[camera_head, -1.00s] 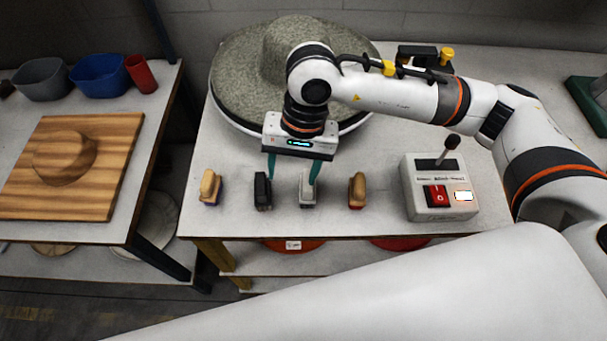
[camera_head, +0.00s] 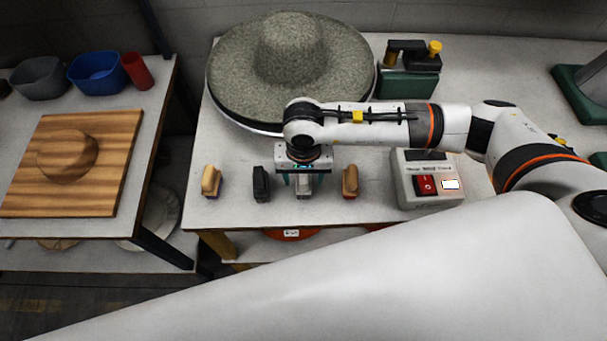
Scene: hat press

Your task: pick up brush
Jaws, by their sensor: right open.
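Several small brushes stand in a row along the front of the table. A tan brush (camera_head: 211,181) is at the left, a black brush (camera_head: 261,184) beside it, then a grey brush (camera_head: 304,187), and another tan brush (camera_head: 350,181) at the right. My right gripper (camera_head: 304,182) is open and low over the grey brush, with a green finger on each side of it. The gripper body hides the rear of this brush, and I cannot tell whether the fingers touch it. My left gripper is not in view.
A grey felt hat (camera_head: 285,55) with a wide brim sits behind my right gripper. A control box (camera_head: 426,186) with a red switch stands to the right. A wooden board (camera_head: 110,150) lies on the side table, with a blue bin (camera_head: 97,73) behind.

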